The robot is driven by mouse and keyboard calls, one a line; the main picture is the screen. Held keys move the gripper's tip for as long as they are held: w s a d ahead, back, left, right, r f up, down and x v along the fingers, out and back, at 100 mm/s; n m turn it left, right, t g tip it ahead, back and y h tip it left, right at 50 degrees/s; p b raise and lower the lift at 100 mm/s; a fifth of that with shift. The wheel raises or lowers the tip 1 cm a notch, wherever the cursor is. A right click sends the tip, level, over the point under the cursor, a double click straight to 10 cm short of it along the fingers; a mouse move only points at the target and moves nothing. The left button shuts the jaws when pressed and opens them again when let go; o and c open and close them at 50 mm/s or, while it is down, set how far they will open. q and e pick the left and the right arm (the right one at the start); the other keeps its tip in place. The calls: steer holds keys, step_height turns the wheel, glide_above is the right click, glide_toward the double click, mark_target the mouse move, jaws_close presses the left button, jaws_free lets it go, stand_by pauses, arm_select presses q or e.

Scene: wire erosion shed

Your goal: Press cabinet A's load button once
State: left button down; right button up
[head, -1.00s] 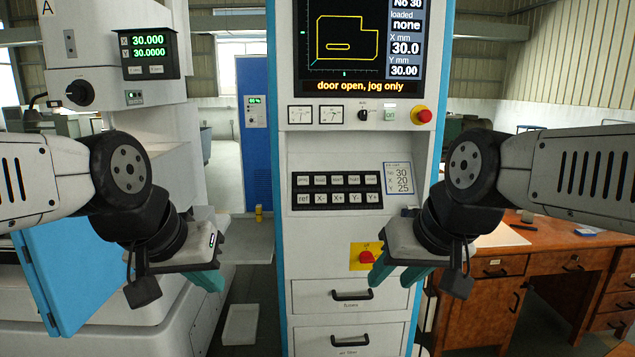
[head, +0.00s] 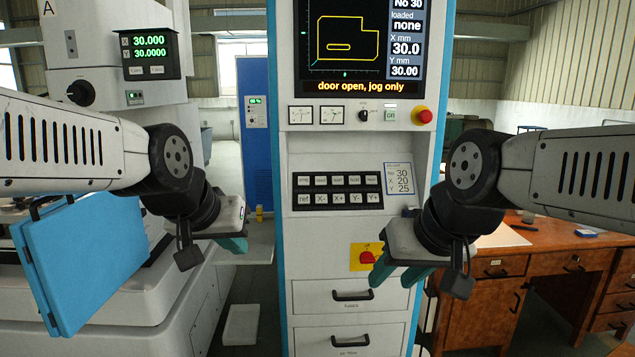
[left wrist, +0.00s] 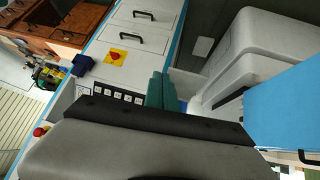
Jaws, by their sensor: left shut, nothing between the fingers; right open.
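The control cabinet (head: 360,254) stands in the middle of the head view, with a two-row keypad (head: 338,191) on its front. The lower keys read ref, X-, X+, Y-, Y+; the upper labels are too small to read surely, so I cannot tell which key is load. The keypad (left wrist: 120,93) shows partly in the left wrist view, beside my teal fingers. My left gripper (head: 234,244) is shut and empty, left of the cabinet and lower than the keypad. My right gripper (head: 397,273) is open in front of the cabinet, below and right of the keypad.
The screen (head: 345,45) reads "door open, jog only" and loaded "none". A red stop button (head: 424,116) and red knob (head: 367,258) are on the cabinet. A machine marked A (head: 46,7) and blue door (head: 95,262) stand left. A wooden desk (head: 490,312) is at right.

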mark_target(321, 181)
arm_select(q)
steer(key=w+d+r+n+t, duration=0.1)
steer(key=w+d+t, duration=0.2)
steer(key=w, duration=0.8)
steer(key=w+d+r+n+t+h, duration=0.1)
steer(key=w+d+t, duration=0.3)
steer(key=w+d, duration=0.4)
steer(key=w+d+r+n+t+h, duration=0.1)
steer(key=w+d+t, duration=0.3)
steer(key=w, duration=1.1)
steer(key=shift+w+d+r+n, duration=0.3)
steer(key=shift+d+r+n, duration=0.1)
steer(key=shift+d+n, duration=0.5)
steer(key=shift+d, duration=0.15)
steer(key=shift+w+f, duration=0.85)
steer(key=shift+w, duration=0.35)
steer(key=shift+w+f, duration=0.85)
steer(key=shift+w, duration=0.35)
steer(key=shift+w+f, duration=0.85)
steer(key=shift+w, duration=0.35)
steer(key=shift+w+f, duration=0.25)
steer(key=shift+w, duration=0.05)
